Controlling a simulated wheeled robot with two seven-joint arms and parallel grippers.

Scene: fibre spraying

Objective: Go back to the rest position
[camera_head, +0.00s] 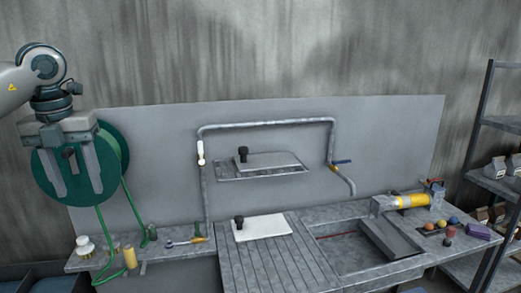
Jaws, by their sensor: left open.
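My left gripper (79,188) hangs at the upper left with its fingers pointing down. Its two fingers are spread apart, and I see nothing held between them. It is in front of a round green hose reel (113,145) and hides part of it. A small dark part shows between the fingers; I cannot tell whether it belongs to the reel. My right gripper is not in view.
A grey workbench (262,268) with a sink (365,243) runs below a grey back panel (390,130). A white board (262,228) lies on the bench. A yellow-banded tool (410,201) and several coloured balls sit at right. Shelves (490,184) stand far right.

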